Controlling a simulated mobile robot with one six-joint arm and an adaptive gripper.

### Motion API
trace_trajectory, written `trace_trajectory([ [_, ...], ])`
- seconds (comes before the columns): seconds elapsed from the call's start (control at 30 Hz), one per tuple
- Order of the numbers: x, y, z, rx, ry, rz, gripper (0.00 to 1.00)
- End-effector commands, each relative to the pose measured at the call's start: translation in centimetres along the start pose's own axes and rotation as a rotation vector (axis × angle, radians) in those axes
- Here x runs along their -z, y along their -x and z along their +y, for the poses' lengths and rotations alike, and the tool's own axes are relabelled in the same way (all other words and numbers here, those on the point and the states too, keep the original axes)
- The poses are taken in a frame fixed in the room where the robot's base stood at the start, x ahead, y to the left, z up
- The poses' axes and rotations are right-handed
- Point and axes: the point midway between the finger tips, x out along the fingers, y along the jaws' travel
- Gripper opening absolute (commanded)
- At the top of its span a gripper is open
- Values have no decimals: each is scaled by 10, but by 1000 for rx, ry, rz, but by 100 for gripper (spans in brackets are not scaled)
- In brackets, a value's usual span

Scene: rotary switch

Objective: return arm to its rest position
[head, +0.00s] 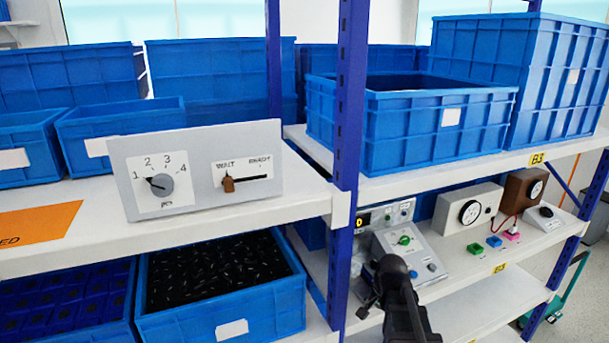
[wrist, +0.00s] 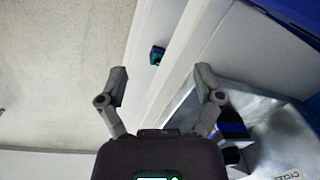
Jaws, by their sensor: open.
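My gripper (wrist: 161,82) is open and empty in the wrist view, its two grey fingers spread apart. In the head view my dark arm and gripper (head: 369,294) stand at the lower middle, in front of the lower right shelf and close to a grey sloped control box (head: 409,250) with a green knob. The arm hides part of that box. The grey panel with a rotary knob (head: 160,185) stands on the left shelf, well apart from my gripper. The knob's pointer faces upper left, between 1 and 2. Its slider (head: 228,184) is at the WAIT end.
A blue shelf post (head: 348,120) rises just left of my arm. Blue bins (head: 412,125) fill the upper shelf. A white dial box (head: 468,208) and small coloured blocks (head: 494,241) stand right of my arm. In the wrist view a shiny panel (wrist: 270,130) lies right of the fingers.

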Motion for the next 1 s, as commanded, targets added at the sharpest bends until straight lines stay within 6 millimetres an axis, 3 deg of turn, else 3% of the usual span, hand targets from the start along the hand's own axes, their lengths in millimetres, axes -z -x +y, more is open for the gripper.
trace_trajectory([
  [0.5,-84,-45,25,-100,672,-36,84],
  [0.7,-95,-48,29,-117,788,-48,84],
  [1.0,-95,-48,29,-118,798,-49,84],
])
